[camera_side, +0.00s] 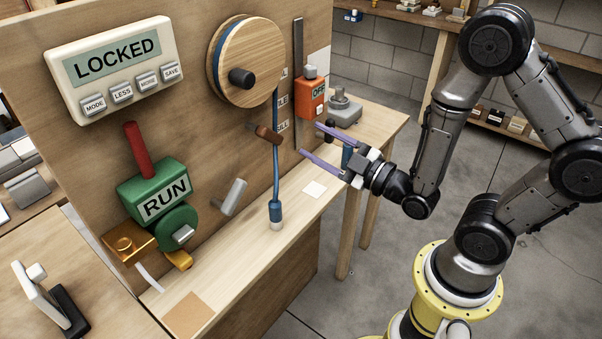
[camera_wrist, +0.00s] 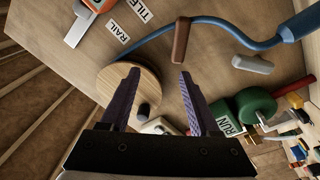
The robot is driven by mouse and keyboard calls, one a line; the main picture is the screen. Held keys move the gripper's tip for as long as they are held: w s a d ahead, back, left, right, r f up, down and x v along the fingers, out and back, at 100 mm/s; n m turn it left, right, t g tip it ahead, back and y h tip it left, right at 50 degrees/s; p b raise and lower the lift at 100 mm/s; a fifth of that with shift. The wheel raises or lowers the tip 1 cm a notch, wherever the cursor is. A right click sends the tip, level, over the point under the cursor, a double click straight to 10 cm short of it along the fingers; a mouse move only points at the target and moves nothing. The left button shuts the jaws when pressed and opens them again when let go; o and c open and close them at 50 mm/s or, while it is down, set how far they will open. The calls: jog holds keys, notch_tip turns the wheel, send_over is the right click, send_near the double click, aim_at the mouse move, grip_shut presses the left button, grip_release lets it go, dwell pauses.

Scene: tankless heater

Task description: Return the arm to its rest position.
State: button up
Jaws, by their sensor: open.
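My gripper (camera_side: 318,146) is open and empty in the side view, its two purple fingers pointing left toward the wooden panel. It hangs above the right part of the ledge, apart from the panel as far as I can tell. In the wrist view my gripper (camera_wrist: 157,90) shows both fingers spread, with nothing between them but the panel and the wooden wheel (camera_wrist: 118,84) behind. My arm is bent, reaching in from the right in the side view.
The panel holds a display reading LOCKED (camera_side: 115,62), a wooden wheel (camera_side: 252,60), a green RUN box (camera_side: 155,190), an orange OFF box (camera_side: 312,97), a brown peg (camera_side: 266,133) and a hanging blue cord (camera_side: 275,170). Open floor (camera_side: 400,270) lies right of the bench.

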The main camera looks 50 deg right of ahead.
notch_tip(320, 180, up, 15)
jog(key=w+m+g, duration=0.1)
jog(key=m+g, duration=0.1)
jog(key=m, duration=0.1)
jog(key=s+f+m+g, duration=0.3)
jog(key=s+f+g, duration=0.1)
jog(key=s, duration=0.5)
jog(key=s+f+m+g, duration=0.3)
jog(key=s+f+g, duration=0.2)
jog(key=s+g, duration=0.2)
jog(key=shift+s+f+g, duration=0.25)
jog(key=shift+s+g, duration=0.05)
jog(key=shift+s, duration=0.9)
